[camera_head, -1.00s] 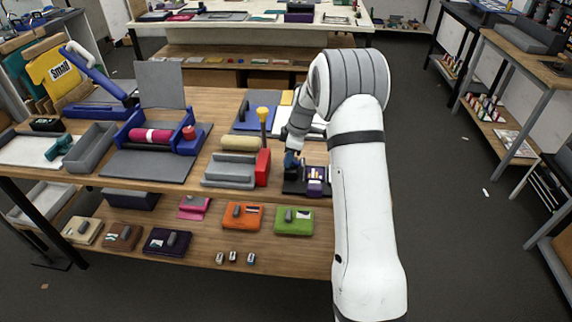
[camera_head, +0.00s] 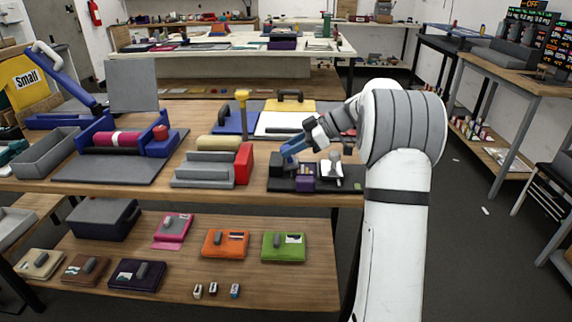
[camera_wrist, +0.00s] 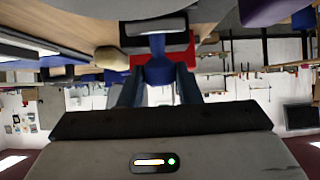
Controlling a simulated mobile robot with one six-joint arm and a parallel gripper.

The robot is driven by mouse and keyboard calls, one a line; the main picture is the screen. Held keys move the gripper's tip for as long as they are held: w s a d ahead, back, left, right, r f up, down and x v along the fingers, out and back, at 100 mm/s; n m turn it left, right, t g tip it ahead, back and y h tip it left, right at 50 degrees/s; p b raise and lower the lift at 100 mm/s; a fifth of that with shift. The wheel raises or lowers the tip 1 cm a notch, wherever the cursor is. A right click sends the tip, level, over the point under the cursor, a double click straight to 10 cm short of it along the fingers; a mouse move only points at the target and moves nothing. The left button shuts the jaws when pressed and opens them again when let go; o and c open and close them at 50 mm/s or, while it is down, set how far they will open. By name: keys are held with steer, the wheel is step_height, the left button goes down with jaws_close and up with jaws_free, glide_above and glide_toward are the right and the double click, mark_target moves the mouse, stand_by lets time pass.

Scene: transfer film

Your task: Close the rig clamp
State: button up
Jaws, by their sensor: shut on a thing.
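A small dark rig (camera_head: 350,186) sits at the right front of the wooden bench in the head view. It carries a purple block (camera_head: 304,184), a white sheet-like piece (camera_head: 331,169) and a dark block (camera_head: 281,165) at its left. My gripper (camera_head: 292,147) reaches in from the right above the rig's left part. In the wrist view, my gripper (camera_wrist: 158,88) has its fingers closed around a blue piece (camera_wrist: 158,70), which looks like the clamp's handle. The fingers hide part of it. I cannot tell the clamp's exact angle.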

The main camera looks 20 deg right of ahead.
steer(key=shift+s+d+f+t+y+b, duration=0.1)
steer(key=shift+d+f+t+y+b, duration=0.15)
steer(key=shift+y+b, duration=0.5)
steer(key=shift+d+f+t+y+b, duration=0.1)
steer(key=shift+d+y+b, duration=0.2)
steer(key=shift+b, duration=0.85)
steer(key=shift+d+r, duration=0.1)
steer(key=o, duration=1)
steer(key=shift+c, duration=0.2)
steer(key=v, duration=0.7)
steer(key=shift+s+d, duration=0.1)
steer(key=shift+d, duration=0.2)
